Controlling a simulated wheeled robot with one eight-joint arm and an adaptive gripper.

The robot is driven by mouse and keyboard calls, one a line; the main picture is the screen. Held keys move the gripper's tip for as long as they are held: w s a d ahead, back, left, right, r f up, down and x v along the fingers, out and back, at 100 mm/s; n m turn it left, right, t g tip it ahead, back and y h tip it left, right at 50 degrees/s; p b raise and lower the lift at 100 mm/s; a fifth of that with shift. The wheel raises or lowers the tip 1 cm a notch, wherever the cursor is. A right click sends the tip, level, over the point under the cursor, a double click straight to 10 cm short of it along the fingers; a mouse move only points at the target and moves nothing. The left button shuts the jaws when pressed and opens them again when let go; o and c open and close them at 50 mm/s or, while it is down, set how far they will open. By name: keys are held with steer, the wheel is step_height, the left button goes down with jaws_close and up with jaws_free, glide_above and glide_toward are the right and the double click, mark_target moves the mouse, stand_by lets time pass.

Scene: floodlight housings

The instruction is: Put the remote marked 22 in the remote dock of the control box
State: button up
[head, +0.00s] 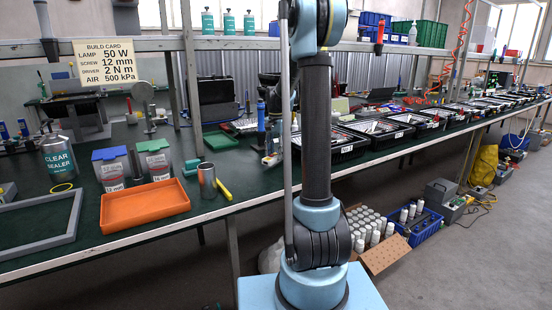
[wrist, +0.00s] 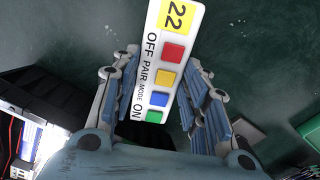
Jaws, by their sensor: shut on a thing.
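The remote marked 22 (wrist: 163,66) is white, with a yellow number label and red, yellow, blue and green buttons beside the words OFF, PAIR, MODE and ON. My gripper (wrist: 160,85) is shut on it, with one finger pad on each long side. The remote's top end sticks out past the fingers, tilted a little to the right. Dark green bench surface shows behind it; the gap to it is unclear. In the head view my arm's column hides much of the work area. I cannot make out the control box or its remote dock for certain.
The green bench (head: 150,237) carries an orange tray (head: 145,205), a grey frame (head: 40,228), a Clear Sealer can (head: 59,158) and a metal cup (head: 207,178). Black crates (head: 380,130) line the bench to the right. A shelf post (head: 190,80) stands left of my arm.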

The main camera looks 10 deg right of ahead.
mark_target(274, 155)
steer(key=r, duration=0.5)
steer(key=shift+s+a+r, duration=0.15)
steer(key=shift+a, duration=0.25)
steer(key=s+a, duration=0.3)
steer(key=a, duration=0.5)
steer(key=s+a, duration=0.4)
steer(key=a, duration=0.5)
steer(key=shift+a, duration=0.15)
steer(key=shift+s, duration=0.2)
